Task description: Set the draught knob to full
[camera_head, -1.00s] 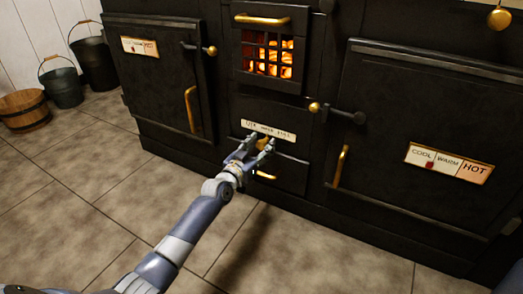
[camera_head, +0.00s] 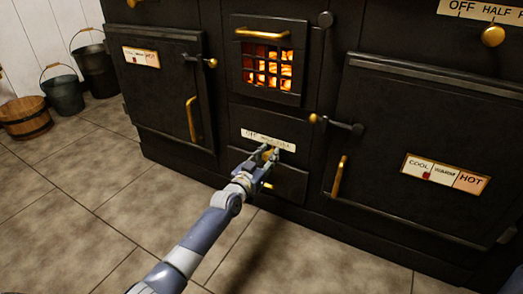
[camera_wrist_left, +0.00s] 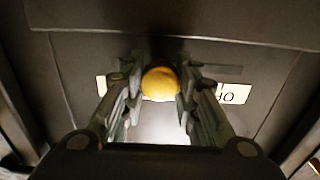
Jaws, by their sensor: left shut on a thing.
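A brass knob (camera_wrist_left: 160,84) sits below the firebox on the black stove, in front of a white label (camera_head: 268,139) that reads "OFF HALF" and a further word that is hard to read. My left gripper (camera_head: 266,155) is shut on this knob, one finger on each side, as the left wrist view shows (camera_wrist_left: 160,100). The fingers hide most of the knob in the head view. Any pointer mark on it cannot be made out. My right gripper is not in view.
A lit firebox (camera_head: 267,62) is above the knob. Another brass knob (camera_head: 493,36) is at upper right, beside a label "OFF HALF F". Oven doors (camera_head: 165,85) flank the middle. Buckets (camera_head: 63,95) stand at far left. The tiled floor (camera_head: 90,185) in front is clear.

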